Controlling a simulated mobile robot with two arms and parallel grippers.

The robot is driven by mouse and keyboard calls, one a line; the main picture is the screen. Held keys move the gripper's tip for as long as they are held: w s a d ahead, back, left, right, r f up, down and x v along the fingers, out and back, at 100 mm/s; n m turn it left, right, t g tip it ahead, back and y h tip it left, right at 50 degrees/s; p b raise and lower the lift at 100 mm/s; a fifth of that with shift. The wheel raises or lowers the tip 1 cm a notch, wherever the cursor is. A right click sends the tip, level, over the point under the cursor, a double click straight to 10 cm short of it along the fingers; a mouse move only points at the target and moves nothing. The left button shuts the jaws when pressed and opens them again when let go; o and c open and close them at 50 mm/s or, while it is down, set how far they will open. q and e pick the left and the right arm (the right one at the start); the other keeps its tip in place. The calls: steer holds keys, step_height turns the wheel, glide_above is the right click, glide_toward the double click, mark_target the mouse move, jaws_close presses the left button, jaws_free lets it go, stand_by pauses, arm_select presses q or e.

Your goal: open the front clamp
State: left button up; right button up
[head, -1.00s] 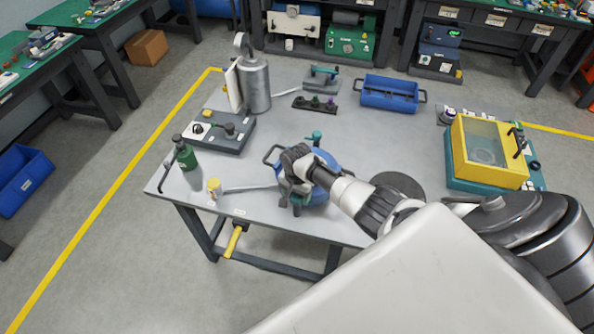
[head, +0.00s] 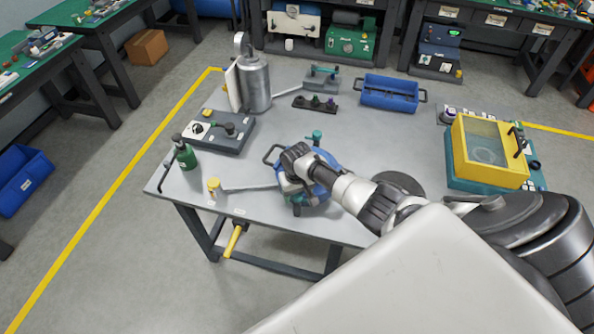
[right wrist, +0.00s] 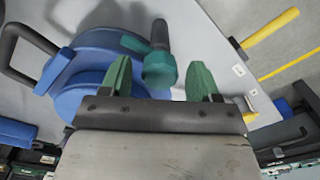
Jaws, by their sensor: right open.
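A round blue vessel (head: 328,161) with dark side handles stands near the table's front edge. The front clamp (head: 299,198), teal, is on its near side, partly hidden by my right gripper (head: 290,178). A second teal clamp (head: 315,136) shows on the far side. In the right wrist view, my gripper (right wrist: 159,68) is open. The front clamp's teal handle (right wrist: 160,70) lies between its two green fingers, with a gap visible toward the right finger. Whether it touches the left finger, I cannot tell. The vessel (right wrist: 98,65) is at the left there. My left gripper is not in view.
On the table (head: 262,213) are a green bottle (head: 186,155), a yellow-topped item (head: 214,187), a grey cylinder (head: 255,83), a blue tray (head: 390,92) and a yellow-framed box (head: 490,150). The table's middle is mostly clear.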

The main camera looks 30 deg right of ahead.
steer(key=c, duration=0.8)
steer(key=shift+m, duration=0.3)
steer(key=shift+c, duration=0.2)
steer(key=o, duration=0.4)
steer(key=shift+m, duration=0.4)
steer(key=o, duration=0.4)
steer(key=shift+o, duration=0.2)
step_height(320, 180, up, 7)
